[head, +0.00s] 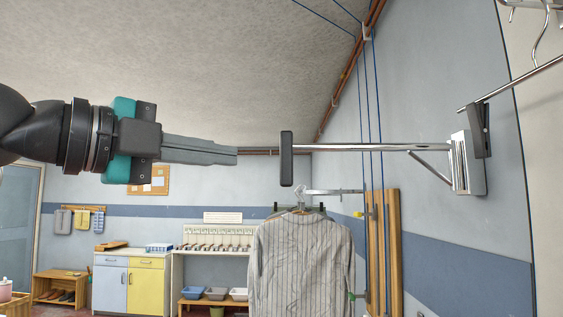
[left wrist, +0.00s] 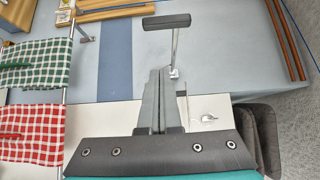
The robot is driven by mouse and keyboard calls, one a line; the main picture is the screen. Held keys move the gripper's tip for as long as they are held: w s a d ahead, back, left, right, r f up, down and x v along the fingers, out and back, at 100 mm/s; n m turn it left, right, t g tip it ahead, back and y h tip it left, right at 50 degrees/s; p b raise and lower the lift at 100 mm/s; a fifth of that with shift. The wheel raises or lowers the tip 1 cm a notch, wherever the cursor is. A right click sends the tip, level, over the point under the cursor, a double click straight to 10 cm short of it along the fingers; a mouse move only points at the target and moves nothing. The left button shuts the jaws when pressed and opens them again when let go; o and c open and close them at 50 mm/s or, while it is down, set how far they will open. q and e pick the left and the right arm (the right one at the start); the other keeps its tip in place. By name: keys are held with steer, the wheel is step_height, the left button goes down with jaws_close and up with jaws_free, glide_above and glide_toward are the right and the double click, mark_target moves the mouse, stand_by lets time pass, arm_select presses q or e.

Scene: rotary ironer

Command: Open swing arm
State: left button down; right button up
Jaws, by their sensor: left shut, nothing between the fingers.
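The swing arm is a chrome bar (head: 370,147) with a diagonal brace. It runs left from a metal wall bracket (head: 467,165) on the right wall and ends in an upright black grip (head: 287,158). My left gripper (head: 237,154) comes in from the left with its fingers shut and empty. Its tips point at the black grip, with a gap between them in the picture. In the left wrist view the shut fingertips (left wrist: 160,70) lie below the black grip (left wrist: 167,20) and beside the chrome bar (left wrist: 175,45), apart from the grip. My right gripper is not in view.
A striped shirt (head: 300,265) hangs below the grip. Blue cords (head: 379,120) run down past the bar near wooden wall boards (head: 394,255). A chrome rail with hangers (head: 545,70) is at the upper right. Checked cloths (left wrist: 30,65) hang at left in the wrist view.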

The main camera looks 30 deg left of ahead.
arm_select(q)
steer(key=w+p, duration=0.8)
steer(key=w, duration=0.5)
steer(key=shift+w, duration=0.15)
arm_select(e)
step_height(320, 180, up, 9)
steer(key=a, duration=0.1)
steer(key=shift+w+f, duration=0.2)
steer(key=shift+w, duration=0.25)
arm_select(q)
steer(key=shift+a, duration=0.1)
